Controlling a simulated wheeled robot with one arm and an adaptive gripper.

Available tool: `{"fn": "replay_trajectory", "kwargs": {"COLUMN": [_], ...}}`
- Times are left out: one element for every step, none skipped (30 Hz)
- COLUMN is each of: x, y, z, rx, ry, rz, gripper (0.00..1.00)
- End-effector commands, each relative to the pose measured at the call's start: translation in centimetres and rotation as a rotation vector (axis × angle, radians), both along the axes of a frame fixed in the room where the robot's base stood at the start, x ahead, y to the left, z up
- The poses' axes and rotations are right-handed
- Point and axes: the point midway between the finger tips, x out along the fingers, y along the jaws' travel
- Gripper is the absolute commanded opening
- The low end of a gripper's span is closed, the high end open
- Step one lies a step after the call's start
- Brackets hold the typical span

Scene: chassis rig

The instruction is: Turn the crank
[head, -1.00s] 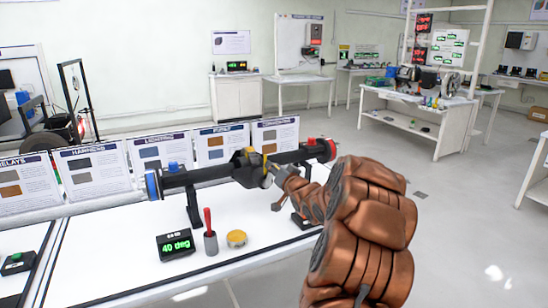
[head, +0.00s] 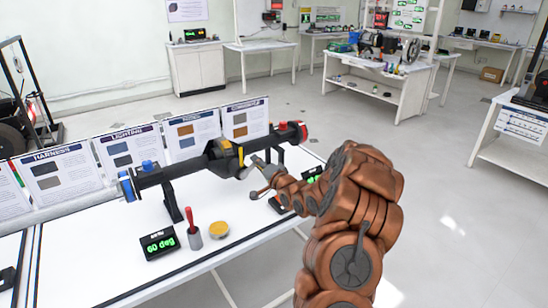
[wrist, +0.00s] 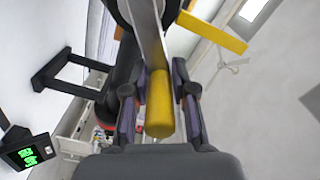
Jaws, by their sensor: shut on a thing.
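The crank has a yellow cylindrical handle (wrist: 160,120) on a flat grey metal arm (wrist: 149,42) in the wrist view. My gripper (wrist: 158,100) is shut on the handle, with a finger on each side. In the head view my gripper (head: 256,172) is at the middle of a dark axle (head: 180,168), by its round housing (head: 222,158). There the crank handle is mostly hidden by my gripper. A small display (head: 160,243) on the bench reads 60 deg in green.
The axle rests on black stands (head: 171,202) on a white bench (head: 120,255). Panels (head: 125,150) line the back. A yellow bar (wrist: 212,33) juts out near the crank.

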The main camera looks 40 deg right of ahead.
Motion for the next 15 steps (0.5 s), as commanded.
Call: {"fn": "replay_trajectory", "kwargs": {"x": [0.30, 0.40, 0.51, 0.56, 0.62, 0.66, 0.68, 0.69, 0.71, 0.71, 0.71, 0.71, 0.71, 0.71, 0.71], "y": [0.84, 1.07, 1.31, 1.45, 1.55, 1.66, 1.71, 1.74, 1.77, 1.77, 1.77, 1.77, 1.76, 1.77, 1.76], "z": [0.10, 0.07, 0.04, 0.02, 0.00, 0.00, -0.01, -0.01, 0.00, -0.01, -0.01, 0.01, 0.02, 0.03, 0.04], "rx": [0.011, 0.016, 0.021, 0.025, 0.027, 0.030, 0.032, 0.033, 0.034, 0.034, 0.034, 0.034, 0.033, 0.033, 0.033], "ry": [-0.001, -0.001, -0.001, -0.001, -0.002, -0.002, -0.003, -0.003, -0.004, -0.004, -0.004, -0.004, -0.005, -0.005, -0.005], "rz": [0.016, 0.019, 0.022, 0.025, 0.026, 0.028, 0.029, 0.029, 0.030, 0.030, 0.030, 0.030, 0.030, 0.030, 0.030], "gripper": [0.00, 0.00, 0.00, 0.00, 0.00, 0.00, 0.00, 0.00, 0.00, 0.00, 0.00, 0.00, 0.00, 0.00, 0.00]}}
